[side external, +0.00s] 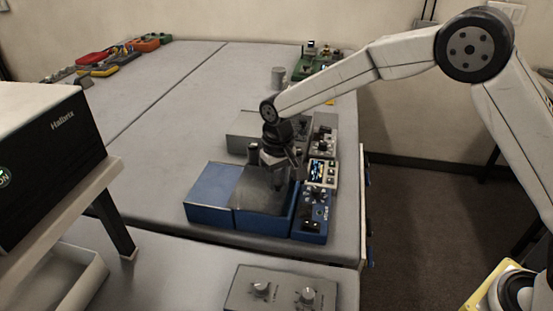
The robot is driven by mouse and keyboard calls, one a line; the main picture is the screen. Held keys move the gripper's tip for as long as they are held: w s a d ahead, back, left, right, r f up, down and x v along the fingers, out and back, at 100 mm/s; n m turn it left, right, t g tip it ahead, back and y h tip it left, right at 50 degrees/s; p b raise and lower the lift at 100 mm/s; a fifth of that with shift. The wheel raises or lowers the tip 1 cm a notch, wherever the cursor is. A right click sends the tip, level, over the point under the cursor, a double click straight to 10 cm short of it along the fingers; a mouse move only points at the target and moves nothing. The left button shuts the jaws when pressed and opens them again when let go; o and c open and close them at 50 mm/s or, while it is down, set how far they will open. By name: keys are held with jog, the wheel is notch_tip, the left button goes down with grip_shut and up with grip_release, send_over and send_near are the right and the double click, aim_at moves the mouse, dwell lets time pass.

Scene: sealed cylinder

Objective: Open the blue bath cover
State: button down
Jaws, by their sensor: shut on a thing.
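The blue bath (208,214) is a low blue box on the grey table, with a blue control panel (313,215) on its right side. Its dark grey cover (258,200) lies flat over the middle and right of its top. The left part of the top shows blue. My gripper (279,184) points down over the back right part of the cover. It is shut on the cover, seemingly at a small handle; the fingertips and the exact grip are small and partly hidden.
A grey bath (243,128) with a control panel stands just behind. A grey cylinder (278,77) and a green device (312,62) stand farther back. A grey box with two knobs (283,290) is in front. The table's left middle is clear.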

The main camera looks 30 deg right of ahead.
aim_at(238, 183)
jog(key=shift+w+a, duration=3.45)
jog(key=shift+w, duration=0.15)
jog(key=shift+w+a+r, duration=0.1)
jog(key=shift+w+a, duration=0.2)
jog(key=c, duration=0.6)
grip_release()
jog(key=shift+a, duration=0.1)
jog(key=shift+o, duration=1.3)
notch_tip(238, 183, up, 8)
